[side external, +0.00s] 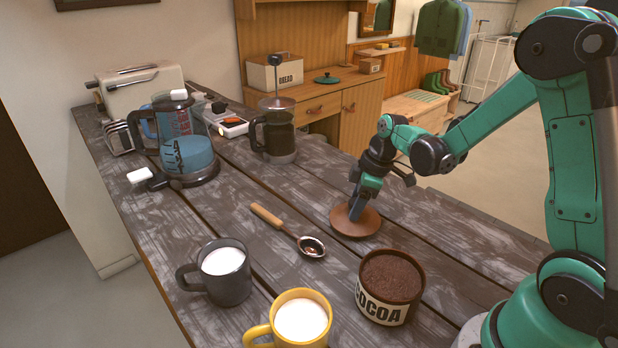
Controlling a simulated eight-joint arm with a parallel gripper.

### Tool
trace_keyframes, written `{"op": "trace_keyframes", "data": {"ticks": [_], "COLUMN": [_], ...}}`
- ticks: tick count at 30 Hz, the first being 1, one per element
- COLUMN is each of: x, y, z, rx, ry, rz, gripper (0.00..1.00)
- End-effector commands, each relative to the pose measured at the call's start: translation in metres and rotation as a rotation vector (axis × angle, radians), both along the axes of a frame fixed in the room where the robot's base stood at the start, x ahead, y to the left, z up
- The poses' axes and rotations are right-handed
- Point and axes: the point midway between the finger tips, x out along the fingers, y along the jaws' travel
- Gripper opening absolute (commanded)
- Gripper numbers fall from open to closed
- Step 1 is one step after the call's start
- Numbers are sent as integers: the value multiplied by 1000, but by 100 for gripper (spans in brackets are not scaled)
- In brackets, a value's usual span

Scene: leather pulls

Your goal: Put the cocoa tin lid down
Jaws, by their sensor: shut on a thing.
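The cocoa tin lid (341,226) is a round brown disc at the middle right of the wooden table. It lies flat at the tabletop; I cannot tell whether it touches the wood. My gripper (357,212) points down over the lid and is shut on its upper middle; the fingers hide the part they grip. The cocoa tin (383,311) stands uncovered nearer the camera, full of brown powder, with its label facing front. It is apart from the lid.
A wooden-handled spoon (289,231) lies left of the lid. A grey mug (228,282) and a yellow mug (297,324), both with white contents, stand in front. A French press (275,135), a kettle (187,150) and a toaster (142,88) stand farther back. Bare table (330,175) lies behind the lid.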

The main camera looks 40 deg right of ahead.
Motion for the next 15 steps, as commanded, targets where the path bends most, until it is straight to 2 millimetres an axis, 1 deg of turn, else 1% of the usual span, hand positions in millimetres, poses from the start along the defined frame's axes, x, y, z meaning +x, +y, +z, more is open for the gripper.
{"op": "trace_keyframes", "data": {"ticks": [8,9,11,12,15], "x": [0,0,0,0,0], "y": [0,0,0,0,0], "z": [-3,-3,-3,-3,-3], "rx": [0,0,0,0,0], "ry": [0,0,0,0,0], "rz": [0,0,0,0,0], "gripper": [0,52,69,76,76]}}
